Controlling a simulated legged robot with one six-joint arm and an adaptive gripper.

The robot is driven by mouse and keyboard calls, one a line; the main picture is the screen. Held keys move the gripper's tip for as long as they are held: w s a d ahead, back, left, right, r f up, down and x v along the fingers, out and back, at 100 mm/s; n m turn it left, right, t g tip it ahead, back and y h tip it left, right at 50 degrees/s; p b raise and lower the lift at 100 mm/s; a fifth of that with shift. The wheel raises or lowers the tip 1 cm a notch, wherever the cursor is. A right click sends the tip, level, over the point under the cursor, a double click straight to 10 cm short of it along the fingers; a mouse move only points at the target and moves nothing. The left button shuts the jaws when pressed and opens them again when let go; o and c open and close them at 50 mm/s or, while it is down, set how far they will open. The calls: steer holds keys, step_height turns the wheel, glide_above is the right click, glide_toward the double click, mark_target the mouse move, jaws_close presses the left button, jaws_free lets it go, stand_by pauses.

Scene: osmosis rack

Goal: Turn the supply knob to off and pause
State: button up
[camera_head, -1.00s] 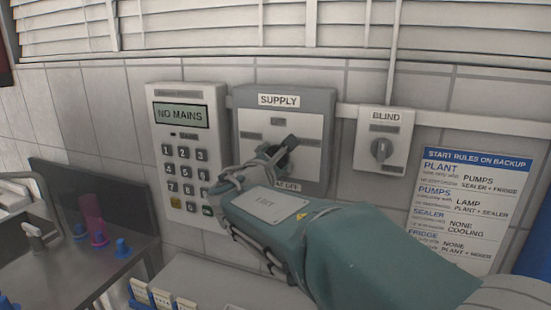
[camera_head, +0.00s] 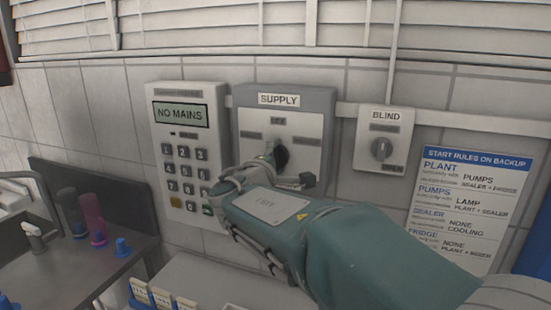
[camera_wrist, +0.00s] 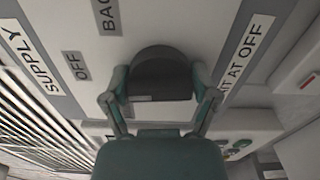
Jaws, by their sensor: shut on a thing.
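The supply knob (camera_head: 281,157) is black and sits in the middle of the grey-framed SUPPLY panel (camera_head: 312,160). An OFF label (camera_head: 278,122) shows above it in the head view. My gripper (camera_head: 272,160) reaches the knob from below and hides part of it. In the wrist view the knob (camera_wrist: 160,72) lies between the two fingers of my gripper (camera_wrist: 160,88), which are shut on its sides. The knob's exact pointing direction is hard to tell. The WAIT AT OFF label shows in the wrist view (camera_wrist: 246,55) and is covered in the head view.
A keypad (camera_head: 184,150) reading NO MAINS is close on the left. A sink counter (camera_head: 70,265) with coloured tubes stands at lower left.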

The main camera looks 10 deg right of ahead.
steer(key=shift+f+m, duration=0.2)
steer(key=shift+m, duration=0.4)
steer(key=o, duration=1)
steer(key=shift+d, duration=0.1)
steer(key=shift+r, duration=0.1)
steer(key=shift+s+a, duration=0.2)
steer(key=v, duration=1.1)
steer(key=shift+s+a, duration=0.15)
steer(key=shift+a, duration=0.05)
